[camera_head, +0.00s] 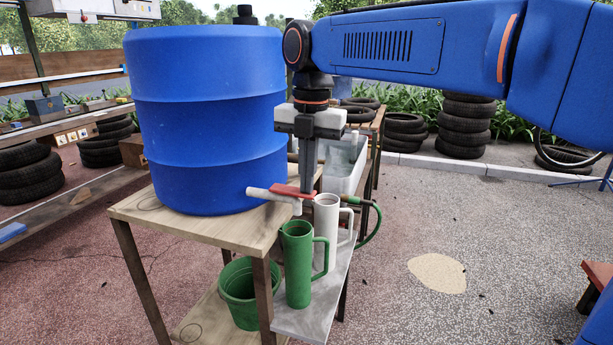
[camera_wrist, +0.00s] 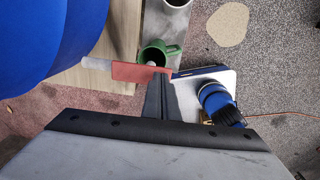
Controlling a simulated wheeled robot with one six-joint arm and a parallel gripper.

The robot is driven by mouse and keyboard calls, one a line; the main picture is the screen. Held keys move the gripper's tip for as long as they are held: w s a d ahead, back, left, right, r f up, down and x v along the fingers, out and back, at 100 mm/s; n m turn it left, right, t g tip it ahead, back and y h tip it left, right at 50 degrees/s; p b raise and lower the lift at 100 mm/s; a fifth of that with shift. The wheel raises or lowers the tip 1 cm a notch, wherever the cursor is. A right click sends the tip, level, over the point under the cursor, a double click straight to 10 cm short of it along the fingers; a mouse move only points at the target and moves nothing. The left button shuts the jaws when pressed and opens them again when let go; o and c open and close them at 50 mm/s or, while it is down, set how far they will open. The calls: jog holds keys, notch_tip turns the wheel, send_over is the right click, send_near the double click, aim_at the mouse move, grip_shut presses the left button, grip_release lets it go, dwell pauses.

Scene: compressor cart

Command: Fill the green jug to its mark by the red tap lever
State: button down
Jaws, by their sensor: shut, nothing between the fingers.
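The blue barrel (camera_head: 205,120) has a pale tap (camera_head: 265,194) with a red lever (camera_head: 292,191) lying along the pipe. The green jug (camera_head: 298,270) stands upright under the tap's spout on a grey shelf. The wrist view shows its mouth (camera_wrist: 157,50) just beyond the red lever (camera_wrist: 138,72). Its mark and any water level are hidden, and I see no stream. My gripper (camera_head: 307,188) points down, shut and empty, with its tips (camera_wrist: 160,78) close by the lever's free end. I cannot tell whether they touch it.
A white jug (camera_head: 327,235) stands close beside the green jug. A green bucket (camera_head: 240,290) sits below the wooden table top (camera_head: 180,220). A green hose (camera_head: 372,225) and a clear container (camera_head: 345,165) are behind. Open paving lies to the right.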

jog(key=shift+s+d+f+y, duration=0.1)
jog(key=shift+d+f+y, duration=0.25)
jog(key=shift+y, duration=0.25)
jog(key=shift+f+t+y, duration=0.3)
jog(key=shift+f, duration=0.2)
jog(key=shift+r, duration=0.1)
dwell(3.5)
jog(key=shift+r, duration=0.75)
jog(key=shift+a+r, duration=0.1)
jog(key=shift+r, duration=0.15)
jog(key=w+a+v, duration=0.1)
jog(key=a+v, duration=0.1)
jog(key=v, duration=1.1)
jog(key=shift+s+r, duration=0.2)
jog(key=shift+r, duration=0.2)
jog(key=shift+d+f, duration=0.1)
jog(key=shift+d, duration=0.05)
